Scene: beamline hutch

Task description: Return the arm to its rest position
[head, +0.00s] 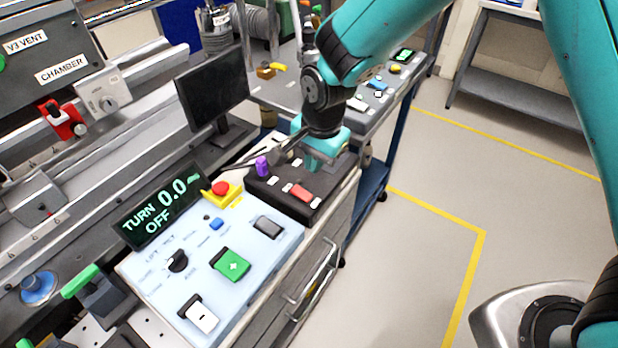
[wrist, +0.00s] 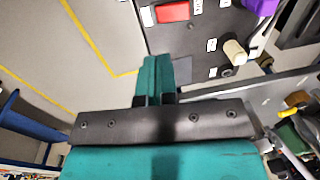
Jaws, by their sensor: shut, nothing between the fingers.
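My gripper (head: 318,163) hangs at the end of my teal arm, over the back edge of a black control box (head: 312,207). In the wrist view its teal fingers (wrist: 154,72) are together with nothing between them. The box carries a red rocker switch (head: 301,192) and a purple knob (head: 262,166). In the wrist view the red switch (wrist: 173,11) is at the top, beyond the fingertips, and the purple knob (wrist: 262,6) is at the top right. I cannot tell how much room is between the fingertips and the box.
A pale control panel (head: 165,270) with a green button (head: 231,264) and a yellow-based red emergency stop (head: 221,188) stands in front. A dark monitor (head: 212,86) is left of my gripper. A blue-framed cart (head: 374,180) is behind. The floor (head: 420,270) at right is open.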

